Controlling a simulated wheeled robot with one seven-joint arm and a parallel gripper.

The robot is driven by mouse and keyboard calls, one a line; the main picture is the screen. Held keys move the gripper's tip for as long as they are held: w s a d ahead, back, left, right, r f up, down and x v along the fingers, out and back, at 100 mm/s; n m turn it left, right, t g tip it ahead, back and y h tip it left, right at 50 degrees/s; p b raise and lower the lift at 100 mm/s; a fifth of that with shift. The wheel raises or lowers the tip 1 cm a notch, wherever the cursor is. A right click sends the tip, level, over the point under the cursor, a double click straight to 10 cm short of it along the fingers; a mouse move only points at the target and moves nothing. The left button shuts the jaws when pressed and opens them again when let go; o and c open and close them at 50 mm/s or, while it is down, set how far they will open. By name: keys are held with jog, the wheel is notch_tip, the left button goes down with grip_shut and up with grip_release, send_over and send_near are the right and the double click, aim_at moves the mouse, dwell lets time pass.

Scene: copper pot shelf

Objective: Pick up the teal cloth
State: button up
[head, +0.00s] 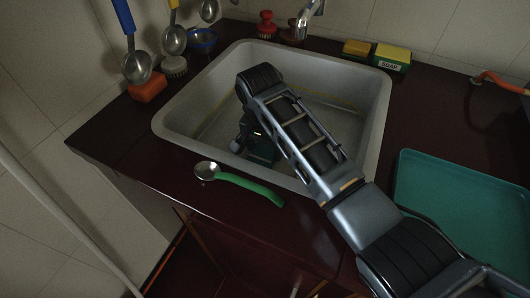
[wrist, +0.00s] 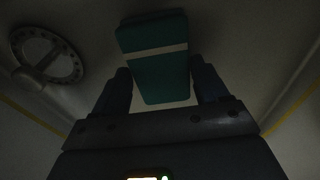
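The teal cloth (wrist: 153,68), a folded block with a pale stripe, lies slightly tilted in the wrist view. It is at the basin floor. My gripper (wrist: 160,64) has its two dark fingers spread wide, one on each side of the cloth. A small gap shows beside the cloth's lower left edge; I cannot tell if the fingertips touch it. In the head view my gripper is down inside the sink, and a teal part of the cloth (head: 262,150) shows below it, mostly hidden by my arm.
The pale sink (head: 170,122) has raised walls around my gripper. Its round drain (wrist: 47,56) is left of the cloth. A green-handled spoon (head: 240,184) lies on the front counter. A teal tray (head: 465,205) is at right. Sponges (head: 393,57) stand behind; ladles (head: 137,66) hang at left.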

aim_at(265, 151)
jog(key=c, duration=0.7)
jog(key=shift+r, duration=0.1)
jog(key=shift+r+p, duration=0.85)
jog(key=shift+p, duration=0.15)
notch_tip(265, 151, up, 3)
jog(key=p, duration=0.3)
jog(key=shift+d+r+p, duration=0.1)
jog(key=shift+r+p, duration=0.05)
jog(key=shift+p, duration=0.2)
jog(key=shift+s+d+r+p, duration=0.2)
jog(key=shift+d+r+p, duration=0.75)
jog(key=shift+d+p, duration=0.8)
jog(key=shift+s+d+r+p, duration=0.2)
jog(key=shift+d+r+p, duration=0.95)
jog(key=shift+d, duration=0.95)
jog(key=shift+s+d+r+p, duration=0.2)
jog(key=shift+d+r+p, duration=0.6)
jog(key=shift+d+p, duration=1)
